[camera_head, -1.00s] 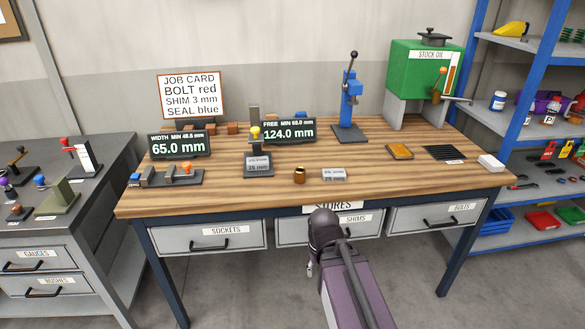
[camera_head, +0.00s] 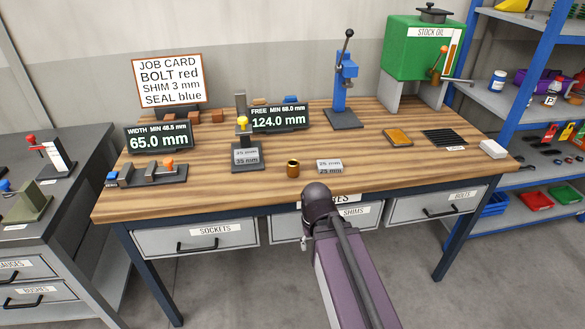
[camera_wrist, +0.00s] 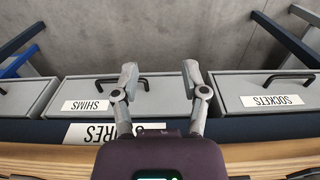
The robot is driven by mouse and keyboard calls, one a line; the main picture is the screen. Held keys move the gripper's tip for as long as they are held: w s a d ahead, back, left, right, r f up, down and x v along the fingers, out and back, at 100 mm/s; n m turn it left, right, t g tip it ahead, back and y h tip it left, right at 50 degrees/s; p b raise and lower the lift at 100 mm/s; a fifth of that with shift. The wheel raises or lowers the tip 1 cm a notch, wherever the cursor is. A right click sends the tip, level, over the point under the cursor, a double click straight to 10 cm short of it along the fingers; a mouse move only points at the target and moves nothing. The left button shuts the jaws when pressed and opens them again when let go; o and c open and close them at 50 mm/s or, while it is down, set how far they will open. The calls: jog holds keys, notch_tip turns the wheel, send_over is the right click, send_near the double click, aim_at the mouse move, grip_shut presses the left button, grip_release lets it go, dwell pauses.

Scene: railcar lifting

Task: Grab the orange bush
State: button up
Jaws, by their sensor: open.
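A small amber-brown cylinder (camera_head: 293,168), the thing that looks most like a bush, stands upright near the front middle of the wooden bench (camera_head: 225,190). The cylinder is not in the wrist view. In the head view my arm hides part of the bench front.
A grey block stack (camera_head: 329,166) lies right of the cylinder, and a yellow-knobbed gauge (camera_head: 246,155) stands to its left. Digital displays, a blue press (camera_head: 342,90) and a green oil tank (camera_head: 425,48) stand behind. Drawer handles (camera_wrist: 122,80) project below the bench edge.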

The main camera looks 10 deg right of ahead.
jog(key=shift+d, duration=0.1)
jog(key=o, duration=0.6)
jog(key=shift+d, duration=0.15)
jog(key=w+a+r+n+t+h, duration=0.2)
jog(key=w+a+r+n+h, duration=0.1)
jog(key=w+n, duration=0.4)
jog(key=w+a+r+n+t+h, duration=0.2)
jog(key=w+a+r+n+h, duration=0.2)
jog(key=w+n, duration=0.4)
jog(key=w+a+r+n+t+h, duration=0.2)
jog(key=w+a+r+n+h, duration=0.1)
jog(key=w+n, duration=0.4)
jog(key=shift+w+a+r+n+h, duration=0.2)
jog(key=shift+a+r+n+h, duration=0.2)
jog(key=shift+a+h, duration=0.4)
jog(key=shift+w+a+r+n, duration=0.15)
jog(key=shift+a+r+n, duration=0.1)
jog(key=shift+n, duration=0.15)
jog(key=shift+d, duration=0.1)
jog(key=shift+h, duration=0.3)
